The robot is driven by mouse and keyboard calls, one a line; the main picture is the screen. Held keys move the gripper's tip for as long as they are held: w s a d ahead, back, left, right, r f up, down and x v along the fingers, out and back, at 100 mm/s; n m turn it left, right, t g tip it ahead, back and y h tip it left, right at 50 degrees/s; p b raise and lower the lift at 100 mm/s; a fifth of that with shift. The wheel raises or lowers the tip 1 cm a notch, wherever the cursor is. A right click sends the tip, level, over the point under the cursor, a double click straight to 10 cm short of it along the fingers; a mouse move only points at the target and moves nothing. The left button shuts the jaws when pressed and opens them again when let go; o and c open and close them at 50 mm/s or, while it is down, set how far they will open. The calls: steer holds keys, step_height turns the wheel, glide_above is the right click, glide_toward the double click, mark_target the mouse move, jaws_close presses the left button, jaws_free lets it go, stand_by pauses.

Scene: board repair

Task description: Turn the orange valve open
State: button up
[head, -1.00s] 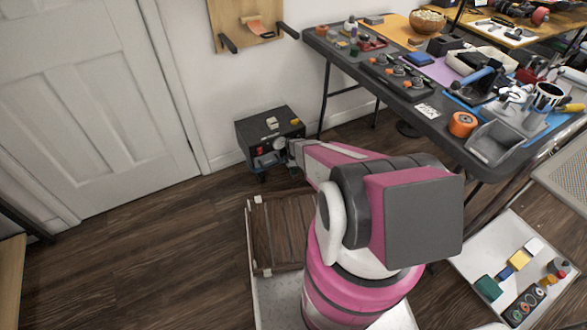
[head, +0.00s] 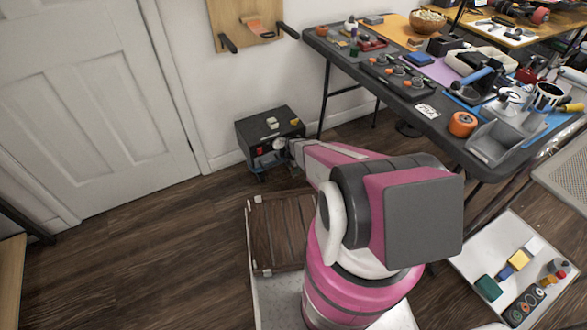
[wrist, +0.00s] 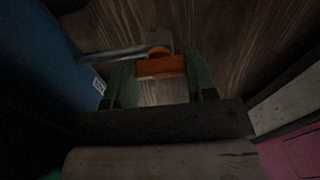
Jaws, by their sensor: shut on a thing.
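The orange valve (wrist: 160,66) has a bar-shaped handle on a grey metal pipe in the wrist view. My gripper (wrist: 160,82) has its green-padded fingers on both sides of the handle and is shut on it. In the head view, my gripper (head: 291,150) is at the front of a dark box (head: 262,127) on the floor by the wall. The valve is hidden or too small to make out there. How far it is turned cannot be told.
A blue surface (wrist: 40,60) stands close on the left in the wrist view. A black workbench (head: 400,95) full of tools and parts stands to the right. A white door (head: 95,100) is at left. The wooden floor (head: 150,250) in front of it is clear.

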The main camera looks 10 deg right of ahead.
steer(key=o, duration=0.9)
steer(key=shift+o, duration=0.2)
steer(key=shift+r, duration=0.15)
step_height(320, 180, up, 11)
steer(key=shift+f, duration=0.2)
steer(key=s+r+m, duration=0.7)
steer(key=r, duration=0.3)
steer(key=s+r+m, duration=0.7)
steer(key=r, duration=0.4)
steer(key=s+r+m, duration=0.7)
steer(key=r, duration=0.4)
steer(key=shift+s+m, duration=0.3)
steer(key=shift+m, duration=0.1)
